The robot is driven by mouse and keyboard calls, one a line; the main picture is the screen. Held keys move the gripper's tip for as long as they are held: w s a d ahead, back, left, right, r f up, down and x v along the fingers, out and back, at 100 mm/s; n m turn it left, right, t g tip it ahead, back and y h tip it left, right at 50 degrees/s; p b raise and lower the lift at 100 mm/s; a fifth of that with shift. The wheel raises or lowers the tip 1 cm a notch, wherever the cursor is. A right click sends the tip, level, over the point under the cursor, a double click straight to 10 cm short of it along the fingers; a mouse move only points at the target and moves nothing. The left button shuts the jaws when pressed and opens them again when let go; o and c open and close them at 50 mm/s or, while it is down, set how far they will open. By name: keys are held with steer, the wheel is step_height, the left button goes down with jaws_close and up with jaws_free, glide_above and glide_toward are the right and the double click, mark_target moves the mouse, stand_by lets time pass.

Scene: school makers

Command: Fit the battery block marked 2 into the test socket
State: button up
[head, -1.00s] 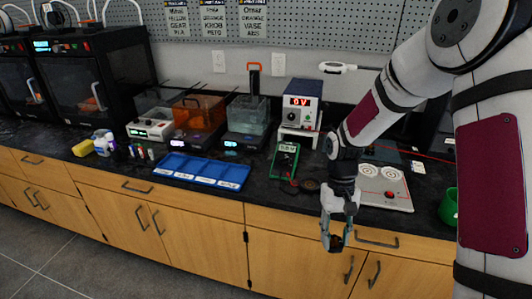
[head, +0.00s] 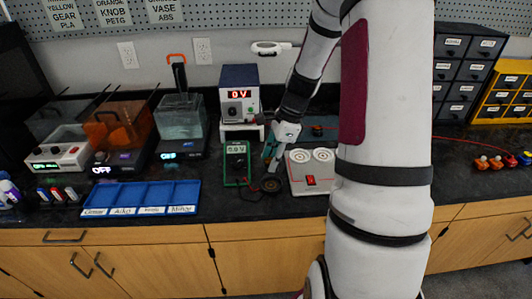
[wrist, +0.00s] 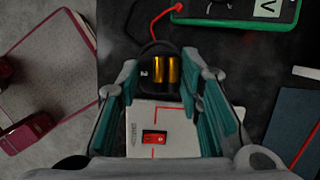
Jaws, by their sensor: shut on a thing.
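The battery block (wrist: 167,70) is a dark block with two golden cells. The test socket (head: 271,184) is a round black base on the counter, just below my fingertips. In the wrist view its dark rim (wrist: 155,47) shows past the block, with a red lead running from it. I cannot tell whether the block touches the socket.
The green multimeter (head: 237,163) stands left of the socket. A white station with a red switch (head: 311,181) lies close on the right. A blue compartment tray (head: 190,193) is farther left. A power supply (head: 239,92) reading 0 V stands behind.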

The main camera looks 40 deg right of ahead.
steer(key=shift+f+b, duration=2.05)
steer(key=shift+f, duration=0.85)
steer(key=shift+f, duration=0.6)
steer(key=o, duration=0.9)
steer(key=shift+r, duration=0.1)
steer(key=p+v, duration=0.7)
steer(key=v, duration=0.4)
stand_by(0.3)
